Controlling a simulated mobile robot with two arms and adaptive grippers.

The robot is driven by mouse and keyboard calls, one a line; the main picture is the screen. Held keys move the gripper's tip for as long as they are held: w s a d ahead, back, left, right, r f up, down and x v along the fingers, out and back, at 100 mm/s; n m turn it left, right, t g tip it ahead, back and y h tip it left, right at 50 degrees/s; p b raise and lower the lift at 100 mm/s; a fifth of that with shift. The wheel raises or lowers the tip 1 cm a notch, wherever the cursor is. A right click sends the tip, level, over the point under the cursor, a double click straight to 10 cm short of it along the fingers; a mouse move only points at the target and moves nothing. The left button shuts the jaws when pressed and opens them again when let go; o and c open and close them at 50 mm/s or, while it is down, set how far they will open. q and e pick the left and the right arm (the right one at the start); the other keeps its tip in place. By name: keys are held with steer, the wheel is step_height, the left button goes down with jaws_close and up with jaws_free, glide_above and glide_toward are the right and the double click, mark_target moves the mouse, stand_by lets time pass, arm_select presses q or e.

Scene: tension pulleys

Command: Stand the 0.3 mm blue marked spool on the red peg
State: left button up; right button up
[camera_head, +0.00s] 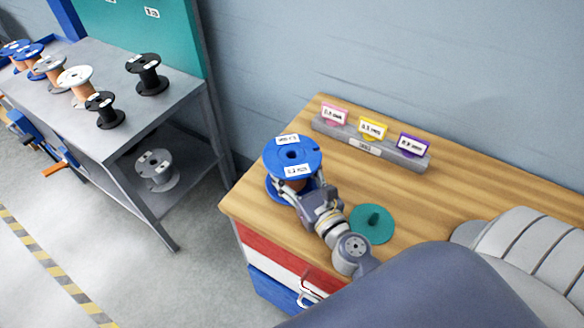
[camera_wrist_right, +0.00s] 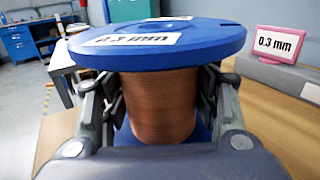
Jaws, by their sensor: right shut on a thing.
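The blue spool (camera_head: 272,157) with copper wire stands upright over the left end of the wooden bench. Its top flange carries white labels, and one reads 0.3 mm in the right wrist view (camera_wrist_right: 215,40). My right gripper (camera_head: 300,187) is shut on the spool's wound middle, with one finger on each side of the copper wire (camera_wrist_right: 160,105). The lower flange shows only in part, behind my gripper. I see no red peg; anything under the spool is hidden, and I cannot tell whether the spool rests on something. My left gripper is not in view.
A green peg on a round base (camera_head: 372,224) stands right of my gripper. A grey label holder (camera_head: 345,141) with pink (camera_head: 334,114), yellow (camera_head: 373,127) and purple (camera_head: 413,144) cards lies behind. A grey table (camera_head: 170,97) at left holds several spools.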

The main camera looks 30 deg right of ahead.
steer(key=shift+f, duration=0.3)
steer(key=o, duration=1.7)
steer(key=shift+c, duration=0.2)
steer(key=shift+s, duration=0.2)
steer(key=shift+s+a, duration=0.15)
steer(key=shift+s, duration=3.75)
steer(key=shift+w, duration=0.1)
steer(key=w, duration=0.5)
steer(key=shift+w+r, duration=0.25)
steer(key=shift+w, duration=0.15)
steer(key=shift+w+f, duration=0.15)
steer(key=shift+w, duration=0.9)
